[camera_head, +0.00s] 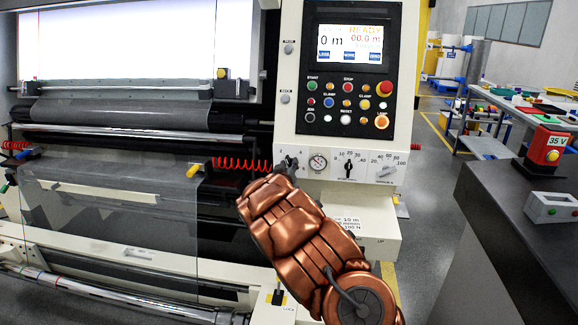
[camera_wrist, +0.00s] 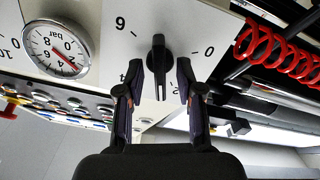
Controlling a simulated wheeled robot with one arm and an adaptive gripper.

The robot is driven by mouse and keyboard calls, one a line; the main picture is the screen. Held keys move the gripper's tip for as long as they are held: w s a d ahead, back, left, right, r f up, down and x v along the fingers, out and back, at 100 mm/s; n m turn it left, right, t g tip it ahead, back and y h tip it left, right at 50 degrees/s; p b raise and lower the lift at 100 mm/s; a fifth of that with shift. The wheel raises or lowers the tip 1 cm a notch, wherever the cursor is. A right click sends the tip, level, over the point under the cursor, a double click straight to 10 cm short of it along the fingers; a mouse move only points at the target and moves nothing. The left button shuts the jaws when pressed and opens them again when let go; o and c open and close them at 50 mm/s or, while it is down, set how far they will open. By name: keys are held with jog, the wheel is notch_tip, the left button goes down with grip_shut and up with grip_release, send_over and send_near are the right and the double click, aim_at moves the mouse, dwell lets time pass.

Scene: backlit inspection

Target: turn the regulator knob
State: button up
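The regulator knob (camera_wrist: 158,60) is a black bar-shaped knob on a white panel in the wrist view, with a number scale around it. The bar stands nearly upright in that picture. My gripper (camera_wrist: 158,72) is open, one finger on each side of the knob's lower part, with a visible gap at both sides. I cannot tell how deep the fingertips reach along it. A round pressure gauge (camera_wrist: 56,50) marked bar, with a red needle, is to the left.
In the head view, a black knob (camera_head: 348,162) and a grey knob (camera_head: 388,163) sit right of the gauge (camera_head: 318,162). The button panel (camera_head: 345,100) is above. A red coiled hose (camera_head: 240,163) runs left of my arm. A dark counter (camera_head: 520,215) stands at right.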

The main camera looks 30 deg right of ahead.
grip_shut()
jog(key=shift+f+b, duration=0.15)
jog(key=shift+b, duration=0.3)
jog(key=shift+s+d+f+m+b, duration=0.1)
jog(key=shift+m+b, duration=2.8)
jog(key=shift+b, duration=0.15)
jog(key=shift+s+f+m+b, duration=0.1)
jog(key=shift+m+b, duration=2.8)
jog(key=shift+b, duration=0.15)
jog(key=shift+r, duration=0.1)
grip_release()
jog(key=shift+r, duration=0.15)
